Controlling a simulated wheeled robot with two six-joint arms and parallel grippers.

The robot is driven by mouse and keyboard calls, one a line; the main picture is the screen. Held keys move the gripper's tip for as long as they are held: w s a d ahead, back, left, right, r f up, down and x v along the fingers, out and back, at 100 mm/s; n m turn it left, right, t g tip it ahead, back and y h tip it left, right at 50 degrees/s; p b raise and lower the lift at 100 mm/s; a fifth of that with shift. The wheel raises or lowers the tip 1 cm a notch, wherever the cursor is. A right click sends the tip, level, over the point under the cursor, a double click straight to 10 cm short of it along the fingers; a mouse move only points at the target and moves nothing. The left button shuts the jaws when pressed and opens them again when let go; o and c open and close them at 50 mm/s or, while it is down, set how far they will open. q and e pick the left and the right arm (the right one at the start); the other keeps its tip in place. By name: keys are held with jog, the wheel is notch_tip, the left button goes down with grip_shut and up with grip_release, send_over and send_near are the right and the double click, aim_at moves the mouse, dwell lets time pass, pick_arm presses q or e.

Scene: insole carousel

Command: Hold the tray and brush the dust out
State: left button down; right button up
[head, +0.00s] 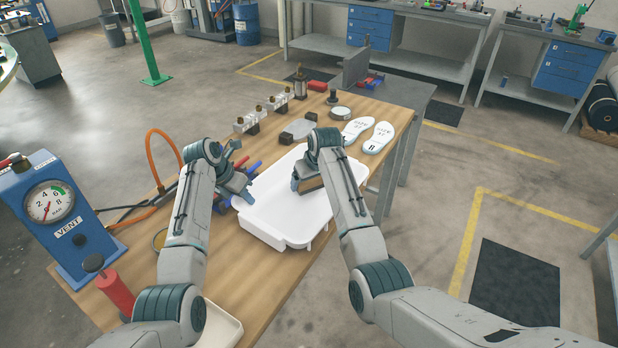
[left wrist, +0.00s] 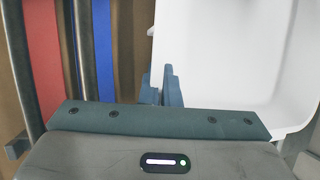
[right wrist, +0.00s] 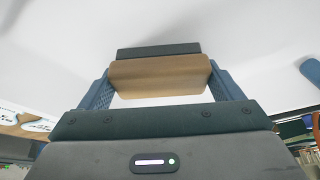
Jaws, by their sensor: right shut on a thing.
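The white tray (head: 268,218) lies at a slant on the wooden table, and it fills much of the right wrist view (right wrist: 50,70). My right gripper (head: 309,184) is inside the tray's outline and shut on a brush (right wrist: 160,76) with a wooden block and a dark strip along its far side. I cannot tell whether the brush touches the tray floor. My left gripper (head: 245,190) is at the tray's left edge. In the left wrist view its fingers (left wrist: 162,88) are close together beside the tray wall (left wrist: 158,45), with nothing visible between them. I see no clear dust.
Red and blue bars (left wrist: 85,45) lie left of the tray. A blue gauge box (head: 55,215) and a red cylinder (head: 115,290) stand at the left. Two insoles (head: 378,138), small fixtures and a grey block (head: 298,130) are behind the tray. A pale tray (head: 222,325) is at the front.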

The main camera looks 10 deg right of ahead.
jog(key=shift+s+f, duration=0.1)
jog(key=shift+f, duration=0.05)
jog(key=shift+r, duration=3.6)
pick_arm(q)
jog(key=c, duration=1.6)
grip_release()
jog(key=shift+r, duration=0.1)
jog(key=v, duration=1.1)
jog(key=shift+a+r, duration=0.2)
jog(key=shift+r, duration=0.1)
